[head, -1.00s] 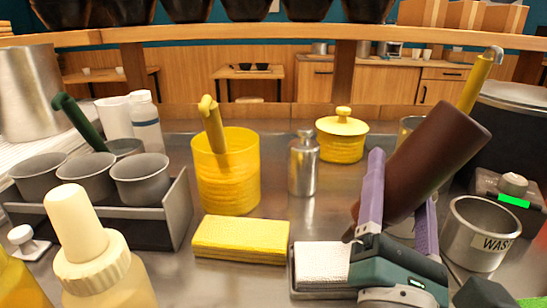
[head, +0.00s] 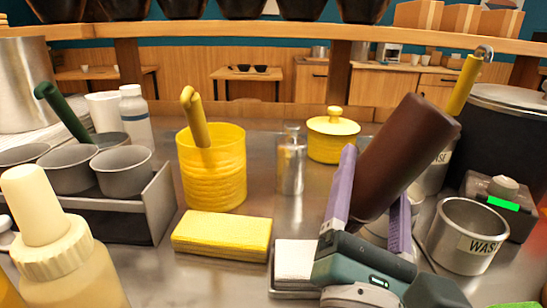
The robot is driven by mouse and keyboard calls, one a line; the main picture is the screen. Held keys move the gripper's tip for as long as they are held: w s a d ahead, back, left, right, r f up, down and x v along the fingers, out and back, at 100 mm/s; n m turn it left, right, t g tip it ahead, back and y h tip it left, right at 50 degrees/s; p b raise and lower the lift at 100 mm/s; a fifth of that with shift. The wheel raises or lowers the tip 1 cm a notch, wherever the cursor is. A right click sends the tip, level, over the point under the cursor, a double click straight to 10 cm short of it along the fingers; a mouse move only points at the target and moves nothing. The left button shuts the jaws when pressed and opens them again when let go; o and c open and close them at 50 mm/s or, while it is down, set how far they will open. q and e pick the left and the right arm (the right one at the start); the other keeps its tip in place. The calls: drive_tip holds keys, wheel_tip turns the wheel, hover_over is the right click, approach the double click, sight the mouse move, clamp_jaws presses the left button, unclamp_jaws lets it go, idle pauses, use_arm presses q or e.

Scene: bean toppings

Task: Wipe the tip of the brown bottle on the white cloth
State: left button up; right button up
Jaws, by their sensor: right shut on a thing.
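The brown bottle (head: 408,150) is held tilted, its base up to the right and its lower end down to the left. My right gripper (head: 370,205), with purple fingers, is shut on it. The bottle's tip is hidden behind the gripper. The white cloth (head: 294,262) lies folded on a small metal tray (head: 290,294), left of the gripper and partly covered by it. Whether the tip touches the cloth cannot be seen. My left gripper is not in view.
A yellow sponge (head: 221,237) lies left of the cloth. A yellow cup (head: 212,170), a metal bottle (head: 291,165) and a yellow lidded pot (head: 332,136) stand behind. A metal waste cup (head: 466,240) stands close on the right. A cream squeeze bottle (head: 60,250) is front left.

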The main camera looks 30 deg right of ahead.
sight(358, 223)
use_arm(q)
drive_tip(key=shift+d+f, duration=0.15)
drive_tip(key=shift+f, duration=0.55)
use_arm(e)
drive_tip(key=f, duration=0.1)
drive_tip(key=f+n, duration=0.1)
drive_tip(key=f+y, duration=0.1)
drive_tip(key=shift+a+f+t, duration=0.15)
drive_tip(key=shift+a+t, duration=0.15)
drive_tip(key=shift+a, duration=0.1)
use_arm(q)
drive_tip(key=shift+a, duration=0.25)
use_arm(e)
drive_tip(key=shift+w+a, duration=0.1)
drive_tip(key=shift+a, duration=0.1)
drive_tip(key=shift+w+a+r, duration=0.1)
drive_tip(key=shift+a+r, duration=0.05)
drive_tip(key=shift+r, duration=0.25)
drive_tip(key=r+p, duration=0.1)
drive_tip(key=p, duration=0.1)
drive_tip(key=a+r+p, duration=0.1)
drive_tip(key=r+p, duration=0.1)
drive_tip(key=a+r+p, duration=0.1)
drive_tip(key=r+p, duration=0.1)
drive_tip(key=shift+w+a+r, duration=0.15)
drive_tip(key=shift+r, duration=0.15)
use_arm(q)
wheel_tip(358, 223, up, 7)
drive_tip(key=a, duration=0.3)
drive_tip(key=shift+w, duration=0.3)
